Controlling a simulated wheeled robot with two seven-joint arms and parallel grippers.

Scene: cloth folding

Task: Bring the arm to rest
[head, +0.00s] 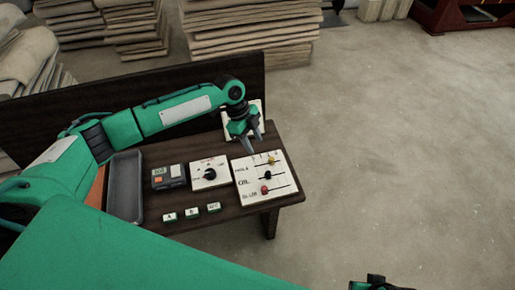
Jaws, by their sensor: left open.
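My left arm (175,108) reaches in from the left across a dark wooden table (225,219). My left gripper (248,150) points down over the upper part of a white slider panel (247,187), with its grey fingers apart and nothing seen between them. Whether the fingertips touch the panel is hard to tell. The panel has yellow, black and red knobs on slots. Only a small green and black part of mine shows at the bottom right edge; my right gripper does not show.
On the table are a grey tray (124,210), a dark box with a small screen (168,177), a white dial panel (210,173) and small labelled blocks (192,213). Another white panel (257,110) stands behind my gripper. The floor (400,150) to the right is clear.

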